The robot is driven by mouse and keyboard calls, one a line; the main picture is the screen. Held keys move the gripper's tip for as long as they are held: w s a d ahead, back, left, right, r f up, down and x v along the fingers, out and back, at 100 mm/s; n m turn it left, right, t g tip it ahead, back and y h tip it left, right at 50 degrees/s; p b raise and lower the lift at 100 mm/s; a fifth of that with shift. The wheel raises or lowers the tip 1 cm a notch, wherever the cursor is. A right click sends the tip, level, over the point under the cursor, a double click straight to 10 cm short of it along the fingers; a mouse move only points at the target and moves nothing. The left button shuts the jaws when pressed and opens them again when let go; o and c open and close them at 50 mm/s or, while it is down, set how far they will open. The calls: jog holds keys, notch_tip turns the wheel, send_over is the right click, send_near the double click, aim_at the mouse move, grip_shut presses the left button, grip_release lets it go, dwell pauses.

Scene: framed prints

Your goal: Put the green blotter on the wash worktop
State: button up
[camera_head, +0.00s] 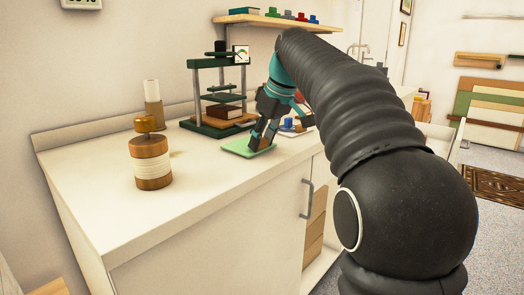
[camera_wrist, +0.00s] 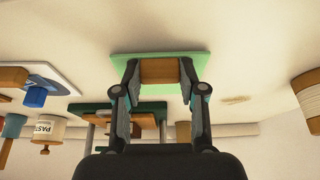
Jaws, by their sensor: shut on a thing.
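The green blotter (camera_head: 238,148) is a thin flat pale-green slab at the right part of the white worktop (camera_head: 225,185). It lies on the worktop or very close above it; I cannot tell which. In the wrist view the blotter (camera_wrist: 175,52) has a wooden block on it, between my two fingers. My gripper (camera_head: 261,140) points down over the blotter and is shut on that block. My gripper (camera_wrist: 159,72) also shows in the wrist view, with one finger on each side of the block.
A green press (camera_head: 215,126) stands just behind the blotter. A shelf (camera_head: 270,22) hangs above. The front middle of the worktop is clear.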

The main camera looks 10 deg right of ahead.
jog(key=shift+f, duration=0.15)
jog(key=shift+f, duration=0.15)
jog(key=o, duration=1.1)
jog(key=p+v, duration=0.3)
jog(key=v, duration=0.9)
jog(key=s+a+f+m+h, duration=0.1)
jog(key=s+f+m, duration=0.1)
jog(key=s+f, duration=0.7)
jog(key=s+f+m+t, duration=0.1)
jog(key=s+f+m, duration=0.1)
jog(key=s+f, duration=0.7)
jog(key=s+a+f+m+t+h, duration=0.1)
jog(key=s+f+m, duration=0.2)
jog(key=s+f, duration=0.5)
jog(key=shift+s+a+f+h, duration=0.1)
jog(key=shift+s+f, duration=0.05)
jog(key=shift+f, duration=0.35)
jog(key=shift+s+a+f+h, duration=0.1)
jog(key=shift+f, duration=0.4)
jog(key=shift+s+a+f+h, duration=0.1)
jog(key=shift+s+a+f, duration=0.05)
jog(key=shift+f, duration=0.35)
